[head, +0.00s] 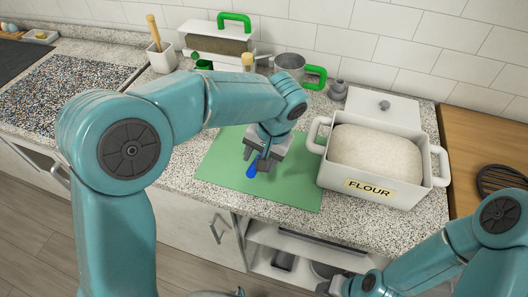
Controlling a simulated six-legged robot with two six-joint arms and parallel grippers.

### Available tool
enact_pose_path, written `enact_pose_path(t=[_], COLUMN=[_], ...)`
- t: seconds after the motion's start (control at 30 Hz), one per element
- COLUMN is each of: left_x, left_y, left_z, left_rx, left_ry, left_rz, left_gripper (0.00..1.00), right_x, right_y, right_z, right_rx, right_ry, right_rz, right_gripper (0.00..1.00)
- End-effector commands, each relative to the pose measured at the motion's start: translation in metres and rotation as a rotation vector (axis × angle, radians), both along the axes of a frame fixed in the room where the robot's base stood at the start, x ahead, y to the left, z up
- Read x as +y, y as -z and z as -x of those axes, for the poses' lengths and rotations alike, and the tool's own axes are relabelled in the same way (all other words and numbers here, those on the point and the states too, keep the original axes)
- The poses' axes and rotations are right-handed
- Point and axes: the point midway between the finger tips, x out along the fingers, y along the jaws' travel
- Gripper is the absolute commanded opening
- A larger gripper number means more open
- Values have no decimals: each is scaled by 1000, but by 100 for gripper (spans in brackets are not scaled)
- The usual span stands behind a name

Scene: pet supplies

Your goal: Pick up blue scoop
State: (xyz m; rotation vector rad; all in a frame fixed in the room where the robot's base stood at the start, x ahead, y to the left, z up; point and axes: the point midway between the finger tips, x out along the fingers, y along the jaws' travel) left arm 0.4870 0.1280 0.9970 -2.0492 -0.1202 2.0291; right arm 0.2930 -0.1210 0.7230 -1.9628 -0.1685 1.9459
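The blue scoop (252,169) is over the green mat (214,167); only a small blue part shows, and the rest is hidden by my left gripper. My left gripper (257,160) points down at the scoop, with its fingers right beside the blue part. Whether the fingers are closed on it, and whether the scoop touches the mat, I cannot tell. My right gripper (332,287) is low at the bottom edge, in front of the counter and away from the scoop; its finger opening is not clear.
A white flour bin (371,188) stands right of the mat, its lid (383,105) behind it. A metal cup with a green handle (290,64), a box with a green handle (217,45) and a utensil holder (162,58) stand at the back. The mat's front is clear.

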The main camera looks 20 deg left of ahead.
Motion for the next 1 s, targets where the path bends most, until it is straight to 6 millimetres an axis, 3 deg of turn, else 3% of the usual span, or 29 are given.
enact_pose_path(t=[0.17,0.43,0.7,0.73,0.9,1.0], left_x=[4,14,15,15,15,15], left_y=[12,51,56,56,56,56], left_z=[-2,-8,-9,-9,-9,-9], left_rx=[2,2,-1,-1,-1,-1], left_ry=[0,0,0,0,0,0], left_rz=[-1,0,0,0,0,0], left_gripper=[54,54,54,51,0,0], right_x=[0,0,0,0,0,0], right_y=[-3,-12,-11,-11,-11,-11], right_z=[0,0,0,0,0,0], right_rx=[1,1,1,1,1,1], right_ry=[0,0,0,0,0,0], right_rz=[0,0,0,0,0,0], right_gripper=[43,43,43,43,43,43])
